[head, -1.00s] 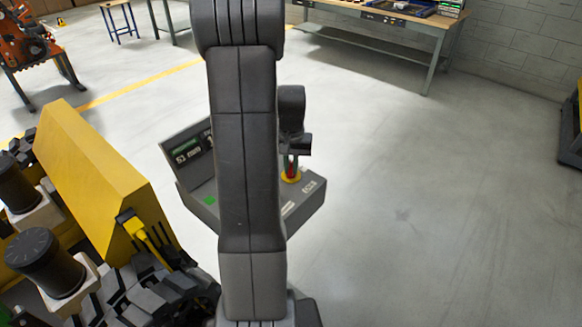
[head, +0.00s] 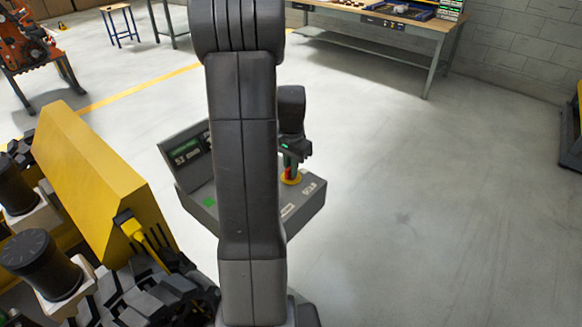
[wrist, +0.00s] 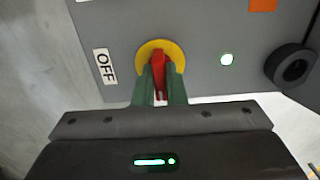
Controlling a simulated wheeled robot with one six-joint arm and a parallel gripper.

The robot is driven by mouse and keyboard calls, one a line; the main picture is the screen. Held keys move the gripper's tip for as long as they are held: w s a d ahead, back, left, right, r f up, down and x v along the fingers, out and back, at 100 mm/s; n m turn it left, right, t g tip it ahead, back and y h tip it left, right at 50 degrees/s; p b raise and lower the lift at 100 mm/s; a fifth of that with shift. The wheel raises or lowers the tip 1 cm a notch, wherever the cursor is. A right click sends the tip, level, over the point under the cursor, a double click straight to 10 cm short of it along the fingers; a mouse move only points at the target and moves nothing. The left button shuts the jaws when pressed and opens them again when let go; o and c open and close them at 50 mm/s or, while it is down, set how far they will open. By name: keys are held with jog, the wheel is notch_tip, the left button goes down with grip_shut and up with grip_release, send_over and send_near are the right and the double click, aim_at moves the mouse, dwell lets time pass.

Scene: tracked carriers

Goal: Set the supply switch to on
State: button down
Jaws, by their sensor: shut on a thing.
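The supply switch is a red handle (wrist: 159,70) on a round yellow plate (wrist: 172,50), set in a grey control panel (wrist: 203,77). My gripper (wrist: 160,92) is shut on the red handle, with one green finger on each side of it. In the wrist view the handle points down the picture, and an OFF label (wrist: 104,67) lies to its left. No ON label is readable. In the head view my gripper (head: 290,158) is at the red handle (head: 289,173), and my arm hides part of the panel.
A black ring-shaped part (wrist: 290,66) sits right of the lamp, and an orange patch (wrist: 262,4) lies above. A yellow machine housing (head: 95,180) with a tracked base stands left of the panel.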

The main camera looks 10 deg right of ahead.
dwell(0.3)
jog(key=c, duration=1.5)
grip_release()
jog(key=shift+r, duration=0.1)
notch_tip(320, 180, up, 14)
jog(key=shift+f, duration=0.15)
jog(key=shift+f, duration=0.1)
notch_tip(320, 180, down, 14)
jog(key=shift+r, duration=0.15)
